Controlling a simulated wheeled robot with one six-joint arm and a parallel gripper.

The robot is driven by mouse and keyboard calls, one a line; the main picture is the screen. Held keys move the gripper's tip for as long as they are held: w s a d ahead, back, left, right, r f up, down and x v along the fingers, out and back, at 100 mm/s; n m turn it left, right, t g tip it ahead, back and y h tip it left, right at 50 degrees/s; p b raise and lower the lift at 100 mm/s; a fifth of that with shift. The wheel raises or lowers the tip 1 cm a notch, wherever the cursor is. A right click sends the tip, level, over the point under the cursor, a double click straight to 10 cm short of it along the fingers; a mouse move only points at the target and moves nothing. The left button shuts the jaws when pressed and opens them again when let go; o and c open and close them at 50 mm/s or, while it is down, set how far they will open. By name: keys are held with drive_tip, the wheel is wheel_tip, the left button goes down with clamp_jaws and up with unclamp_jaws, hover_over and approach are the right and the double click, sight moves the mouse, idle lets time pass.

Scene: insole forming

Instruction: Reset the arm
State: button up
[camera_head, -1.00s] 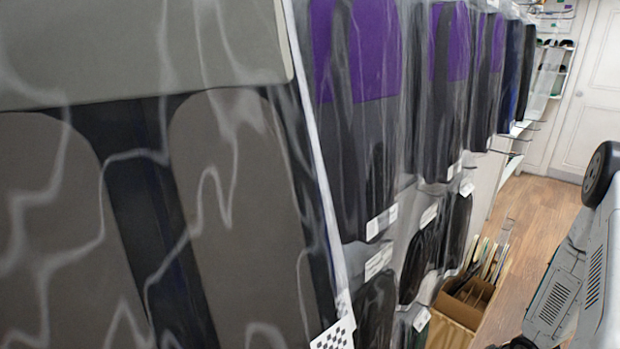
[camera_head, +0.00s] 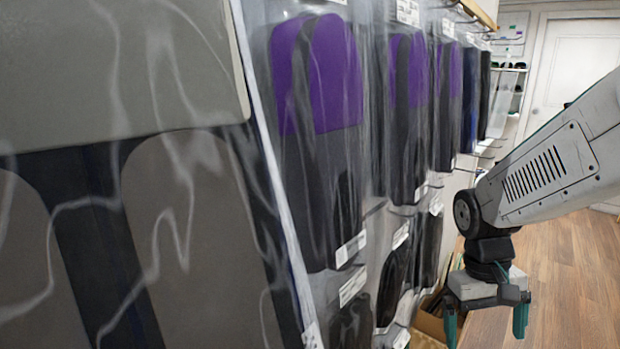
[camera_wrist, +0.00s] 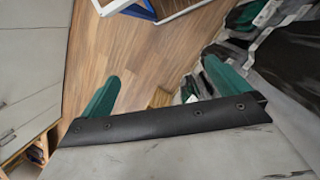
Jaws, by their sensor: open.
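My gripper (camera_head: 486,325) hangs from my arm at the right of the head view, pointing down. Its two green fingers are apart with nothing between them. In the wrist view my gripper (camera_wrist: 158,88) shows the same two fingers spread over wooden floor. No object is held. In the head view the gripper is in front of the lower end of the hanging insole row, over the floor side.
Packaged insoles with purple tops (camera_head: 318,75) hang in a row along the wall. A large grey insole pack (camera_head: 190,240) fills the near left. A cardboard box (camera_head: 428,322) stands low, partly behind my gripper. Wooden floor (camera_head: 570,270) is clear at the right, before a white door (camera_head: 580,65).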

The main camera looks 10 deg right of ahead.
drive_tip(key=s+a+r+n+t, duration=0.2)
drive_tip(key=s+a+r+t, duration=0.2)
drive_tip(key=a+r, duration=0.6)
drive_tip(key=shift+s+a+r+y, duration=0.15)
drive_tip(key=shift+s+a+y, duration=0.25)
drive_tip(key=shift+s, duration=0.75)
